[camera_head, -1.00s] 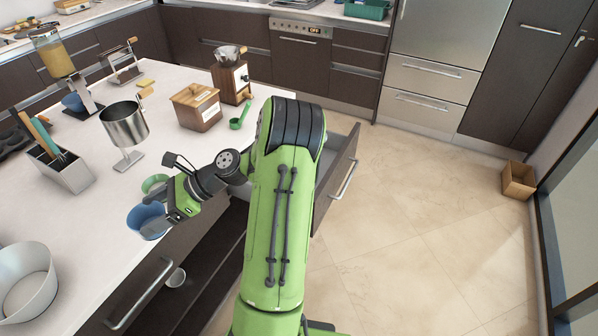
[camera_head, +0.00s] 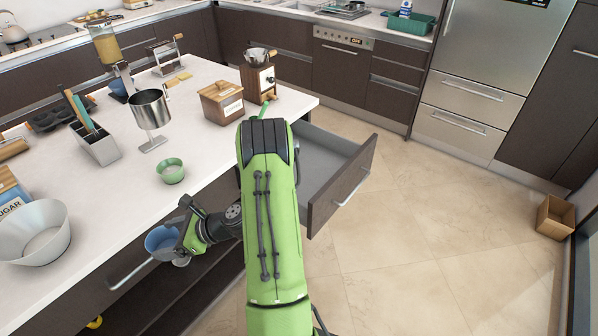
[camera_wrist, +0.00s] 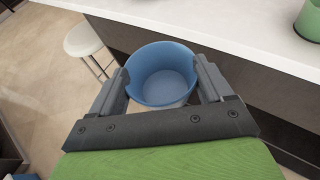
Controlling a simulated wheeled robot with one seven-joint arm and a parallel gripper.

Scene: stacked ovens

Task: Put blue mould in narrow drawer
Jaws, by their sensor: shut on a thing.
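The blue mould (camera_head: 160,241) is a small round cup. My gripper (camera_head: 176,240) is shut on it and holds it just off the front edge of the white counter. In the wrist view the blue mould (camera_wrist: 162,76) sits between the two fingers, its opening facing the camera, and it looks empty. A drawer (camera_head: 335,168) under the counter's right end is pulled open, with its grey inside partly showing and looking empty. My arm hides its left part. Another drawer or front with a long handle (camera_head: 135,277) is below the mould.
A green mould (camera_head: 170,171) stands on the counter (camera_head: 205,150), with a white bowl (camera_head: 38,232), metal cup on a stand (camera_head: 150,108), wooden box (camera_head: 222,102) and coffee grinder (camera_head: 258,78) around it.

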